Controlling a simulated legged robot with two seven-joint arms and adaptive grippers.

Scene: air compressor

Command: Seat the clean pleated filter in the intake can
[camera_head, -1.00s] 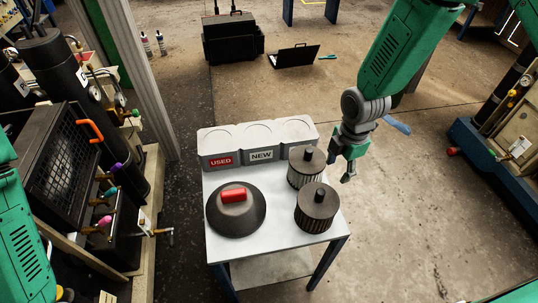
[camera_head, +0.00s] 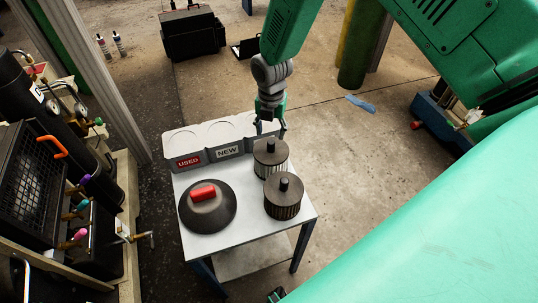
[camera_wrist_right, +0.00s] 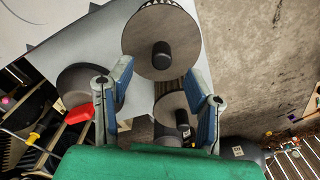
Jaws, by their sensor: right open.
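Two pleated filters with dark round caps and top knobs stand on a small grey table (camera_head: 240,245). The rear filter (camera_head: 271,160) has pale pleats; the front filter (camera_head: 284,202) has darker, brownish pleats. My right gripper (camera_head: 270,124) is just behind and above the rear filter, open and apart from it. In the right wrist view the fingers (camera_wrist_right: 165,95) are spread and empty, with the rear filter's cap (camera_wrist_right: 145,42) ahead and the front filter (camera_wrist_right: 172,104) between and below them. I cannot pick out the intake can. My left gripper is not in view.
A black domed lid (camera_head: 208,213) with a red handle (camera_head: 203,192) lies left of the filters. A grey bin marked USED and NEW (camera_head: 207,145) lines the table's back edge. Compressor piping and valves (camera_head: 85,205) crowd the left. The floor right of the table is mostly clear.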

